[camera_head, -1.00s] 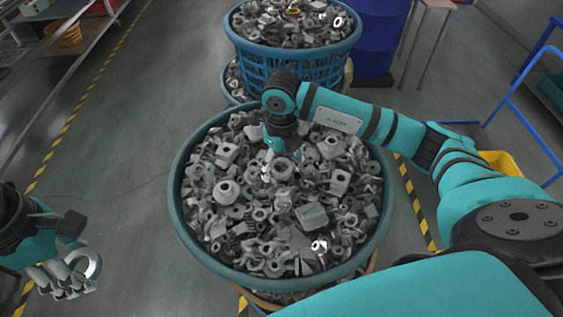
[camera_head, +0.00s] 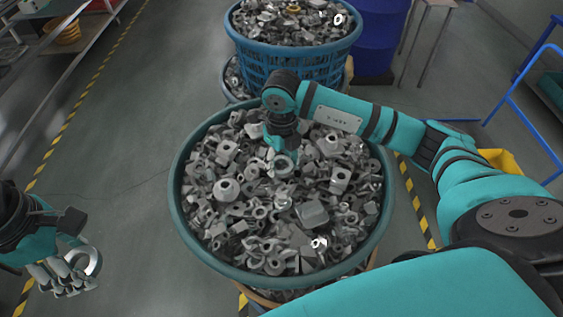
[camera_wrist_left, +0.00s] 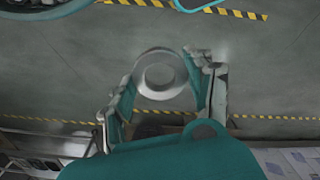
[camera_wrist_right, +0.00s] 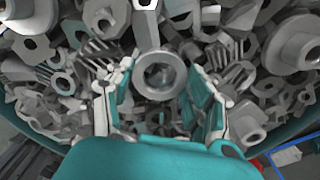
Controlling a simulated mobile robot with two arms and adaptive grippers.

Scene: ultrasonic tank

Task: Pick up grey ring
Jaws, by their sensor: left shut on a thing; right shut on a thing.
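My left gripper (camera_head: 78,268) is at the lower left of the head view, away from the basket, shut on a grey ring (camera_head: 94,262). That ring also shows between the fingers in the left wrist view (camera_wrist_left: 150,92). My right gripper (camera_head: 276,160) points down at the middle of the teal basket (camera_head: 180,215), which is full of grey metal parts. It is shut on another grey ring (camera_head: 285,168), seen between its fingers in the right wrist view (camera_wrist_right: 145,78). Whether this ring touches the parts below it is hard to tell.
A blue basket (camera_head: 270,62) of similar parts stands behind, with a blue drum (camera_head: 380,35) beside it. A blue rail (camera_head: 520,80) is at the right and a shelf (camera_head: 50,45) at the upper left. The floor left of the baskets is clear.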

